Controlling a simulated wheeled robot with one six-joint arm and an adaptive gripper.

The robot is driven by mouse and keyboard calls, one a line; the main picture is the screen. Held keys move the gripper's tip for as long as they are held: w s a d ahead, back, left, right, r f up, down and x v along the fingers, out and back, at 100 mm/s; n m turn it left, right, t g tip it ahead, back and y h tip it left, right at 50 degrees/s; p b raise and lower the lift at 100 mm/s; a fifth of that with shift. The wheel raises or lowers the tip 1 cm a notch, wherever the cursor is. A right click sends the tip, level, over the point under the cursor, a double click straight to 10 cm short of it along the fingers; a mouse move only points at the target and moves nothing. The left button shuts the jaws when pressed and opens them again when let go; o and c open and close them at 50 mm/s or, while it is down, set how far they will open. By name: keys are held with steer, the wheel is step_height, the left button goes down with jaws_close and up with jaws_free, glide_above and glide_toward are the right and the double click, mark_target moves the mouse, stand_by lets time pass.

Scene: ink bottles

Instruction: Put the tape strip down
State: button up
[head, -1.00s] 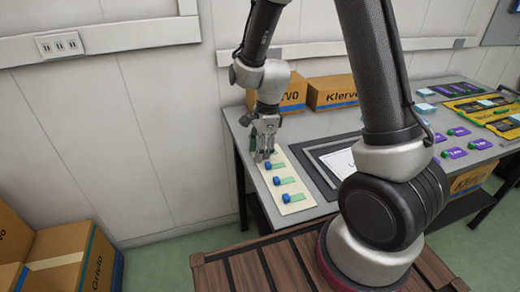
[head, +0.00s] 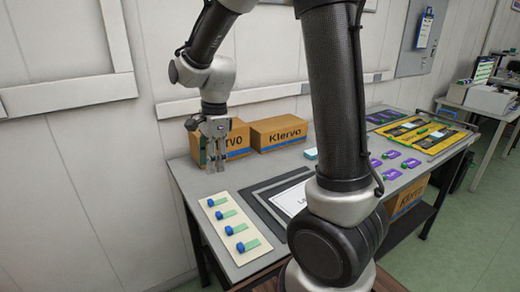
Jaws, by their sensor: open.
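A cream board (head: 252,254) lies at the left end of the grey table in the head view. A row of small blue pieces runs along it, the farthest blue piece (head: 210,202) at its far end. Beside each blue piece lies a green strip, such as the nearest green strip (head: 252,243) and the farthest green strip (head: 221,200). My gripper (head: 215,168) points down, open, above and just beyond the far end of the board. No strip is visible between its fingers, though the view there is small.
A dark framed mat (head: 262,208) lies right of the board. Purple cards (head: 392,173) and a yellow tray (head: 440,145) lie farther right.

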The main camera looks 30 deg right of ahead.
steer(key=s+d+r+n+t, duration=0.1)
steer(key=s+d+r+n, duration=0.3)
steer(key=s+n, duration=0.2)
steer(key=s+d+r+n+t+h, duration=0.1)
steer(key=s+d+r+n, duration=0.3)
steer(key=s, duration=0.3)
steer(key=s+d+r+n+t, duration=0.2)
steer(key=s+d+r+n, duration=0.1)
steer(key=s+n, duration=0.3)
steer(key=shift+s+d+r+n+h, duration=0.3)
steer(key=shift+s+d+r+n, duration=0.1)
steer(key=shift+d+n, duration=0.45)
